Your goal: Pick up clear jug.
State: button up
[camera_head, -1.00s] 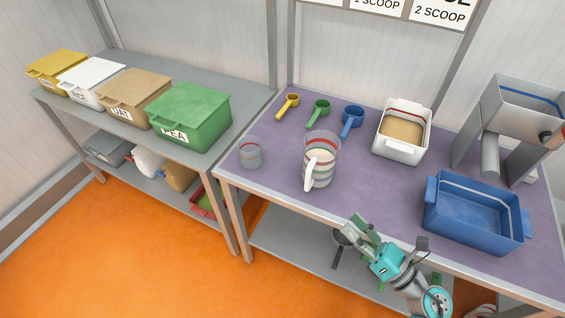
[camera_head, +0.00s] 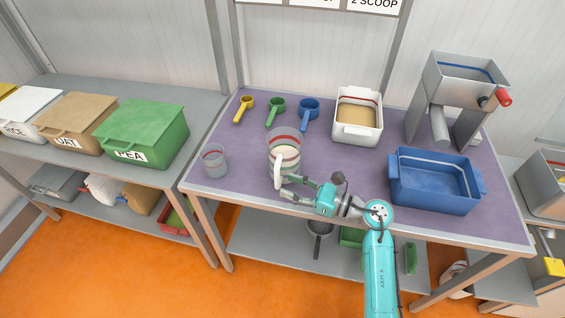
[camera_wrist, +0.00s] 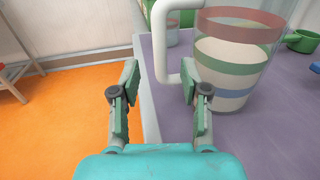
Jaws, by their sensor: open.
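The clear jug (camera_head: 285,152) stands upright on the purple table top, with coloured bands, a pale filling and a white handle (camera_head: 277,171) facing the table's front edge. In the wrist view the jug (camera_wrist: 232,62) is at the upper right, with its handle (camera_wrist: 160,45) on its left side. My gripper (camera_head: 282,189) is open at the front edge, close to the handle. In the wrist view the fingers of my gripper (camera_wrist: 158,85) are spread, with the lower handle near the right finger; I cannot tell whether they touch. Nothing is held.
A smaller clear cup (camera_head: 214,160) stands left of the jug. Yellow (camera_head: 243,110), green (camera_head: 276,110) and blue (camera_head: 309,115) scoops lie behind. A white tub (camera_head: 358,115) and a blue crate (camera_head: 433,205) are to the right. A green bin (camera_head: 148,130) stands on the left bench.

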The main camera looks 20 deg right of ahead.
aim_at(277, 185)
jog(key=shift+x, duration=2.35)
grip_shut()
